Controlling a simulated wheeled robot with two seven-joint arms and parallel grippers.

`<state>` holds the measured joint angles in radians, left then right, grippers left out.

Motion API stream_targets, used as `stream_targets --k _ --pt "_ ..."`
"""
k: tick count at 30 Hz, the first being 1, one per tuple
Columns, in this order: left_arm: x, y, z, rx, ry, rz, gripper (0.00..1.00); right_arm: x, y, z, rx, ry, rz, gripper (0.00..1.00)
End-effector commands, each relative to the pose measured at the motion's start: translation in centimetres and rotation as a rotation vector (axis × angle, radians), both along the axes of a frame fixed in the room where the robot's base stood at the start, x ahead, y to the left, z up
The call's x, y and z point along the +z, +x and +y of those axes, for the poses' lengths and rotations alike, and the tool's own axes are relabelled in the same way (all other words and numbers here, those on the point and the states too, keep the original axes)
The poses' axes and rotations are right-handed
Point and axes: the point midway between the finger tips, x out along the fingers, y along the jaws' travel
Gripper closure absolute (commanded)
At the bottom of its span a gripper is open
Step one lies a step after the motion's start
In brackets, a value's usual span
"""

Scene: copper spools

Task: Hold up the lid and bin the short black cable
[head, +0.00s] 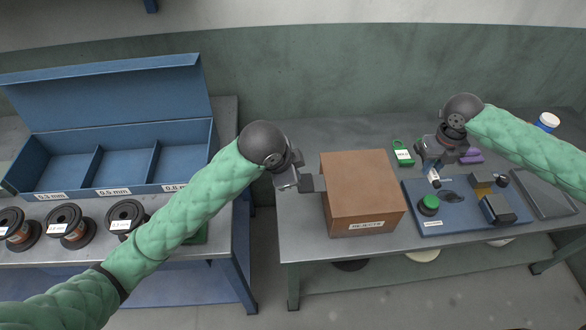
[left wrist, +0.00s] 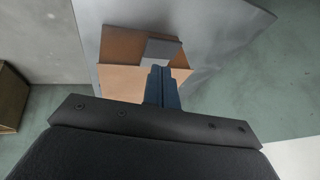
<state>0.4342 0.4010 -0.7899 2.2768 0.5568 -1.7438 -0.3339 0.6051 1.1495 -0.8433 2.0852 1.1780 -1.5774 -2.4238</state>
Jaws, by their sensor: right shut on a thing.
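The brown box labelled REJECTS (head: 365,218) stands on the grey bench, and its flat brown lid (head: 360,176) looks down. A grey tab (head: 314,183) sticks out at its left side. My left gripper (head: 290,180) is beside this tab; in the left wrist view its blue fingers (left wrist: 162,88) are together, with the tab (left wrist: 163,50) just beyond. I cannot tell whether they touch. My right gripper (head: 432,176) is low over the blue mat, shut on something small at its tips. A short black cable (head: 452,197) shows right by these tips; its grip is partly unclear.
The blue mat (head: 465,222) carries a green button (head: 429,203) and several small blocks. A blue divided bin (head: 120,165) and spools (head: 68,225) stand on the left bench.

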Motion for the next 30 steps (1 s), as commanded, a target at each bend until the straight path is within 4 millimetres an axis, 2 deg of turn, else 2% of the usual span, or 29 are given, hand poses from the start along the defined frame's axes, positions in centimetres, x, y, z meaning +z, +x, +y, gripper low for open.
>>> stream_targets --k 3,7,21,30 --pt "0.6 0.3 0.1 -0.006 0.013 0.001 1.0 0.0 0.0 0.0 0.0 0.0 0.0 1.0" --pt "0.4 0.5 0.0 -0.009 0.017 0.004 1.0 0.0 0.0 0.0 0.0 0.0 0.0 1.0" --pt "-4.3 2.2 -1.5 -0.008 0.016 0.004 1.0 0.0 0.0 0.0 0.0 0.0 0.0 1.0" --pt "-4.7 2.3 -1.7 -0.008 0.015 0.004 1.0 0.0 0.0 0.0 0.0 0.0 0.0 1.0"
